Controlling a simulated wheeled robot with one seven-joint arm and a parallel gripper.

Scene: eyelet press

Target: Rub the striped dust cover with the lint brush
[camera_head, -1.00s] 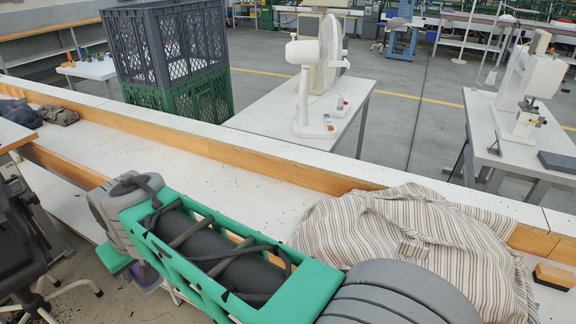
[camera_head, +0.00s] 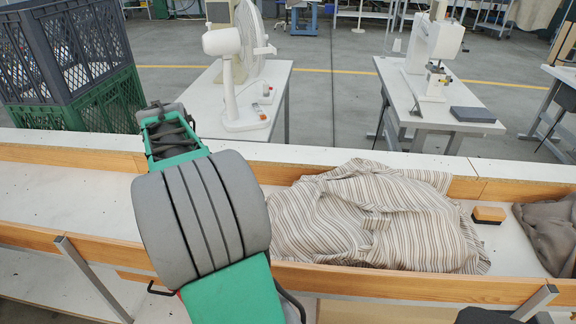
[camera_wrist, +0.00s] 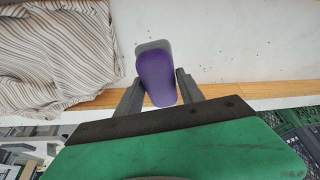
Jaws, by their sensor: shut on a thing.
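The striped dust cover (camera_head: 375,218), beige with brown stripes, lies crumpled on the white bench to the right of my arm in the head view. It also fills the upper left of the wrist view (camera_wrist: 58,50). My gripper (camera_wrist: 159,76) is shut on a purple and grey rounded piece, which looks like the lint brush (camera_wrist: 155,78). The brush is apart from the cover, to its right in the wrist view, with bare white bench between them. My arm hides gripper and brush in the head view.
A small block with an orange-brown top and dark underside (camera_head: 489,215) lies right of the cover, and a grey-brown cloth (camera_head: 552,232) lies beyond it. Wooden rails (camera_head: 400,283) edge the bench. A white fan (camera_head: 232,65) and stacked crates (camera_head: 70,65) stand behind.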

